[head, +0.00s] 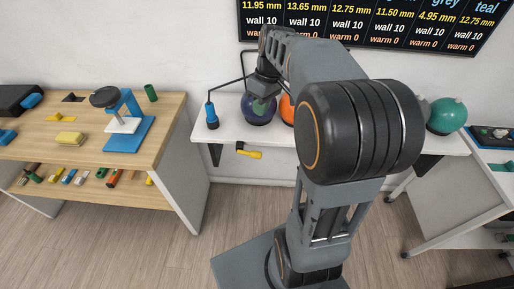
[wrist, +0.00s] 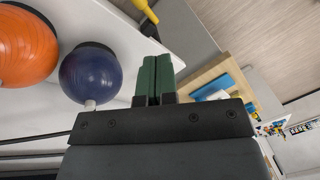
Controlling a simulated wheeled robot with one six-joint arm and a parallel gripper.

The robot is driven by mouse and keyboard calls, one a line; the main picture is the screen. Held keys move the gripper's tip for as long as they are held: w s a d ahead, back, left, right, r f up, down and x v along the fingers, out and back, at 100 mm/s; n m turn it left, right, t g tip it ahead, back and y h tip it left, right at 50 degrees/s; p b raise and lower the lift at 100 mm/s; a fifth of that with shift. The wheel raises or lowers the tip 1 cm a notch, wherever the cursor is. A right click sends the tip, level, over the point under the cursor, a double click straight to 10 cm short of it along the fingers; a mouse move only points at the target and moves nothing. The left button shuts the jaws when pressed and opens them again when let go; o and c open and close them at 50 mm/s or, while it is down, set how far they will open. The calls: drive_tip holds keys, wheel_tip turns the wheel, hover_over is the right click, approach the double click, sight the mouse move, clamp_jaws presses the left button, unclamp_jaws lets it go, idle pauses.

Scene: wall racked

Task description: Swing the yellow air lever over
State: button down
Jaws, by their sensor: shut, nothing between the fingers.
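The yellow air lever (head: 250,152) hangs under the front edge of the white wall shelf, pointing to the right with a dark joint at its left end. It also shows at the top of the wrist view (wrist: 146,10), cut off by the frame edge. My gripper (head: 259,106) is above the shelf, in front of the dark blue ball (head: 250,116), higher than the lever. In the wrist view its green fingers (wrist: 157,72) are pressed together with nothing between them. They are apart from the lever.
An orange ball (head: 288,110) and a teal ball (head: 447,115) sit on the white shelf (head: 229,133). A blue nozzle (head: 211,115) stands at its left end near dark lines. A wooden bench (head: 175,112) is at left, another table (head: 485,180) at right. Open floor lies below the lever.

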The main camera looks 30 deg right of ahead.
sight(261, 145)
drive_tip(key=w+d+f+n+g+y+b, duration=0.1)
drive_tip(key=w+d+f+n+y, duration=0.15)
drive_tip(key=d, duration=0.35)
drive_tip(key=w+d+f+n+g+y+b, duration=0.1)
drive_tip(key=w+d+f+n+y, duration=0.2)
drive_tip(key=d, duration=0.4)
drive_tip(key=shift+n+h, duration=0.45)
drive_tip(key=shift+h, duration=0.2)
drive_tip(key=x, duration=0.6)
drive_tip(key=w+x, duration=0.1)
drive_tip(key=x, duration=1.2)
drive_tip(key=shift+w+a+f, duration=0.15)
drive_tip(key=shift+w+a, duration=0.05)
drive_tip(key=shift+w, duration=0.15)
